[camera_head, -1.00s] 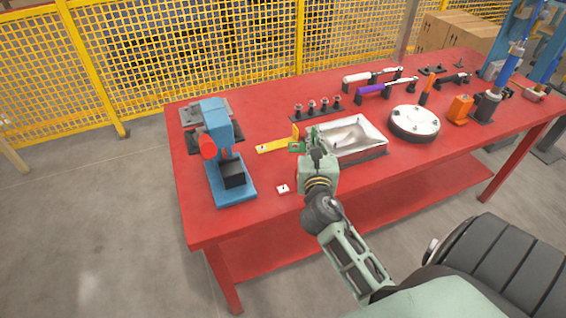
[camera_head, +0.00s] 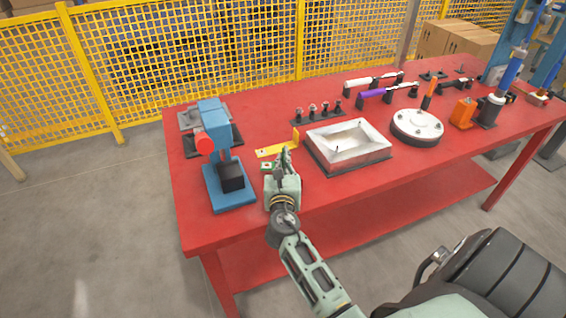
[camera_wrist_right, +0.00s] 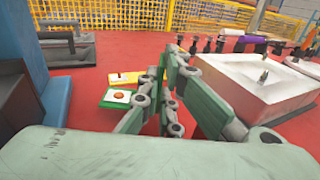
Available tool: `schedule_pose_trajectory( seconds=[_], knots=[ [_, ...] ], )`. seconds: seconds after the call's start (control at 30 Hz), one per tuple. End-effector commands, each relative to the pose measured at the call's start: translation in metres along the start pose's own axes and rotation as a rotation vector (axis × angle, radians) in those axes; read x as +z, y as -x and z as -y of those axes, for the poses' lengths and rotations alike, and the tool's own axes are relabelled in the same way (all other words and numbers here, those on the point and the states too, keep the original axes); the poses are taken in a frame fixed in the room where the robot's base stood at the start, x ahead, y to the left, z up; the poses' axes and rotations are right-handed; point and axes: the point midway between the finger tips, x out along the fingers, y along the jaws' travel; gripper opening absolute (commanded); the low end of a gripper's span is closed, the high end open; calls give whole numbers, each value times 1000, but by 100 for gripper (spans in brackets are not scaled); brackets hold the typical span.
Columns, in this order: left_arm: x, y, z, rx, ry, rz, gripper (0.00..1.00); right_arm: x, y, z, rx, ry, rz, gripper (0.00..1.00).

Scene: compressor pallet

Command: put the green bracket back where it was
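The green bracket (camera_head: 266,167) is at my right gripper (camera_head: 284,155), its flat foot sticking out to the left. In the right wrist view, the foot (camera_wrist_right: 113,98) has a pale patch with a brownish dot. My right gripper's fingers (camera_wrist_right: 170,62) are close together, with the bracket's upright part seemingly between them, partly hidden. The bracket is over the red table, just in front of a yellow bracket (camera_head: 272,150); I cannot tell if it touches the table. My left gripper is not in view.
A blue press (camera_head: 228,185) stands left on the red table (camera_head: 262,222). A metal tray (camera_head: 375,158) is close on the right, with a round flanged cover (camera_head: 417,127) beyond. Several dark studs (camera_head: 318,113) stand behind. A yellow mesh fence (camera_head: 200,60) runs behind the table.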

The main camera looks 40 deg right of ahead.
Motion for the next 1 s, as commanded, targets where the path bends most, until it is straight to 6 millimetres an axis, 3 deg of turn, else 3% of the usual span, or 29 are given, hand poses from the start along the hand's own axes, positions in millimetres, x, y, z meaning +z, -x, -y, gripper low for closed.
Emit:
schedule_pose_trajectory(
  seconds=[0.6, 0.83, 1.0],
  knots=[
    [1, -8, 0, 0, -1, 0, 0, -12, 0, 0, -1, 1, -1, 0],
    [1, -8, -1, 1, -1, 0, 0, -14, 0, 1, -1, 2, -5, 23],
    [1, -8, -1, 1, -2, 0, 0, -15, 0, 1, -1, 3, -7, 23]
  ],
)
